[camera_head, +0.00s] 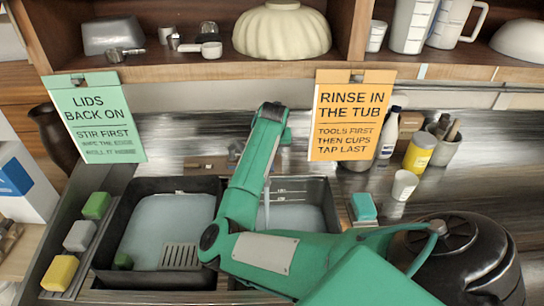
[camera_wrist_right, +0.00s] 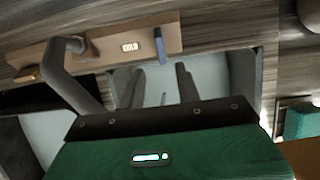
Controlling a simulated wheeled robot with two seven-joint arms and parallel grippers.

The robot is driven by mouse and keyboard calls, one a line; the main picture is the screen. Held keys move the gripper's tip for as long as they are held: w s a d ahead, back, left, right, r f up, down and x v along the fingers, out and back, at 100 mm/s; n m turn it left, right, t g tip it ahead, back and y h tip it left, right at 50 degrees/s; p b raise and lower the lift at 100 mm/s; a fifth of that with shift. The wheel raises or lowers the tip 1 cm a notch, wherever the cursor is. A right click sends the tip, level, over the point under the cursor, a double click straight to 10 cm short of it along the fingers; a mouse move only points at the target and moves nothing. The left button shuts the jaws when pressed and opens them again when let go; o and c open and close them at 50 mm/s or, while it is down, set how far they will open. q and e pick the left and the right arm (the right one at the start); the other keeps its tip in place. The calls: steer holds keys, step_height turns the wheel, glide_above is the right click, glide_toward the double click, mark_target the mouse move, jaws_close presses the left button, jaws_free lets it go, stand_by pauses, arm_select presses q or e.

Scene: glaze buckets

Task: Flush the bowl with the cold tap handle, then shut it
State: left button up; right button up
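The tap's wooden-brown plate (camera_wrist_right: 110,55) shows in the right wrist view with a small label that seems to read COLD. A blue handle (camera_wrist_right: 159,45) stands on it, and a grey curved spout (camera_wrist_right: 65,75) is to its left. My right gripper (camera_wrist_right: 160,72) has its two fingers apart, just below the blue handle in the picture; nothing is clearly held. A thin pale line shows between the fingers; I cannot tell whether it is water. In the head view my right arm hides the fingertips and part of the right bowl (camera_head: 300,215). My left gripper is not in view.
The left basin (camera_head: 165,225) holds pale liquid and a slotted grey piece. Sponges (camera_head: 80,236) line its left side. A teal block (camera_head: 364,207), a white cup (camera_head: 404,185), bottles and a dark round vessel (camera_head: 460,260) stand on the right. Two signs hang from the shelf.

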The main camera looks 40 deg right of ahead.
steer(key=p+x, duration=0.1)
steer(key=x, duration=0.5)
steer(key=shift+w+d+f+p, duration=0.15)
steer(key=shift+d+f+p, duration=0.1)
steer(key=shift+p, duration=0.15)
steer(key=shift+f, duration=0.3)
steer(key=shift+w+d+f, duration=0.15)
steer(key=shift+w+f, duration=0.1)
steer(key=shift+f, duration=0.3)
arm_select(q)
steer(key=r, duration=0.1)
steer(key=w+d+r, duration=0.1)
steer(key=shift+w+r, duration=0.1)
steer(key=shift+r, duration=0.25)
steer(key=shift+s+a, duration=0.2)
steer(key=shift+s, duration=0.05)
arm_select(e)
jaws_close()
